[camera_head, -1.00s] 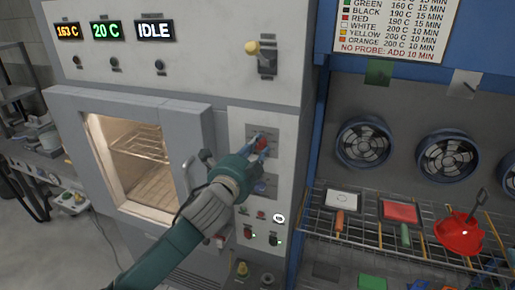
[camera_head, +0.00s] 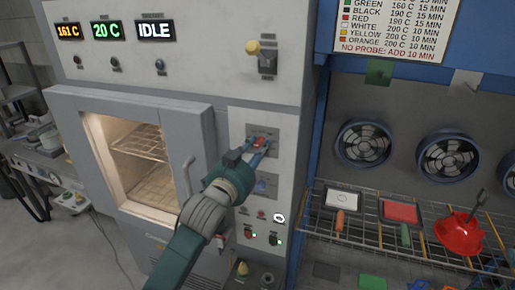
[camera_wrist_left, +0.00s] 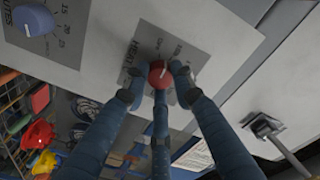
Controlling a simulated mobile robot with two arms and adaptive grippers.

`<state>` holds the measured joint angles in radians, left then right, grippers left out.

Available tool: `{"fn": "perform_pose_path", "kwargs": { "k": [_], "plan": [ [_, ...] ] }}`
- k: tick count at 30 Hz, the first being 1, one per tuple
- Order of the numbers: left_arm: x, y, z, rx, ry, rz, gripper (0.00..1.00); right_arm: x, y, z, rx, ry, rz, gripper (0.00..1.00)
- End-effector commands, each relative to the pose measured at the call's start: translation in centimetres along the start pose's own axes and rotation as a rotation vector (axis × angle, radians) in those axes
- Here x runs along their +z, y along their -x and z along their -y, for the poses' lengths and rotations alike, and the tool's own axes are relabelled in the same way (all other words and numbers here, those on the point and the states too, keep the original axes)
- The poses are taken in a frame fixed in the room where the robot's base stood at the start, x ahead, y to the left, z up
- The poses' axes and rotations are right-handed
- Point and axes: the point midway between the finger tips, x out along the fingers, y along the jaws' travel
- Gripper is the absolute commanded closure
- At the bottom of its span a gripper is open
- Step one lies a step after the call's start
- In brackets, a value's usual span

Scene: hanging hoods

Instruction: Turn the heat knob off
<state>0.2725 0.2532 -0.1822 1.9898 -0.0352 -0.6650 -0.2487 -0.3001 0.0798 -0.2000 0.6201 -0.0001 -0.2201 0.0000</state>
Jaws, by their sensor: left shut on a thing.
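The red heat knob (camera_wrist_left: 160,74) sits on a grey dial plate marked HEAT on the oven's control panel. In the left wrist view its white pointer line shows. My left gripper (camera_head: 262,148) is at the knob, and its blue fingers (camera_wrist_left: 158,84) are closed around the knob's sides. In the head view the knob (camera_head: 259,142) is partly hidden by the fingers. The oven displays read 161 C (camera_head: 68,31), 20 C (camera_head: 106,30) and IDLE (camera_head: 155,30). My right gripper is out of view.
A blue minutes knob (camera_wrist_left: 33,20) sits on the same panel. The oven door handle (camera_head: 188,175) is left of my arm. A lever with a yellow end (camera_head: 261,52) is above the panel. A wire rack (camera_head: 375,240) with paddles and a red hood (camera_head: 459,234) stands right.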

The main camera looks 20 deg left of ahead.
Motion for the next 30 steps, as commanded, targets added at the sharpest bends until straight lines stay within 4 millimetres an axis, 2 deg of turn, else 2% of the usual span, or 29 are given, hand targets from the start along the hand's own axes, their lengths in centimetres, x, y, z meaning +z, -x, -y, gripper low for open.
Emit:
{"fn": "perform_pose_path", "kwargs": {
  "k": [6,15,30],
  "plan": [
    [0.18,-0.01,-0.06,-0.005,0.198,-0.007,1.0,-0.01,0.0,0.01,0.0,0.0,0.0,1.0],
    [0.32,0.0,-0.19,-0.009,0.402,-0.014,1.0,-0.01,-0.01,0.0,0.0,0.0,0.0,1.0],
    [0.42,-0.01,-0.36,-0.009,0.517,-0.018,1.0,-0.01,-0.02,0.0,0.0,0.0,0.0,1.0]
  ]
}}
